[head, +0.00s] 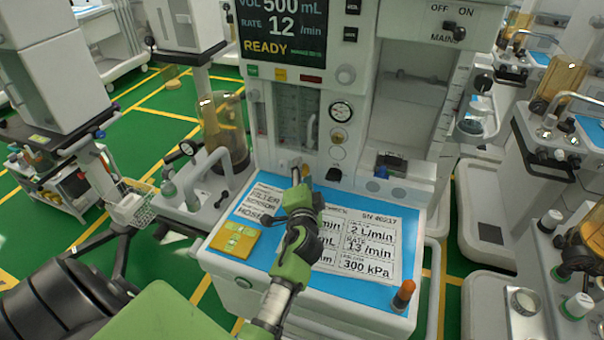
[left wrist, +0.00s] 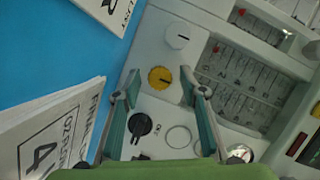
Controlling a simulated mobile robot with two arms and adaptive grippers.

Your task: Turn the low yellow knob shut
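The round yellow knob (left wrist: 160,78) sits on the white front panel of the machine in the left wrist view, with a small dark mark on it. My left gripper (left wrist: 159,74) is open, one finger on each side of the knob in that view. I see no finger clearly touching it; the depth gap is hard to judge. In the head view my left gripper (head: 301,177) points at the lower panel, above the blue worktop, and mostly hides the knob there. A white knob (left wrist: 178,35) and a black knob (left wrist: 140,127) flank the yellow one. My right gripper is not in view.
The blue worktop (head: 262,196) holds a printed sheet (head: 365,258), a yellow pad (head: 234,240) and an orange-topped item (head: 403,296). Other carts crowd both sides.

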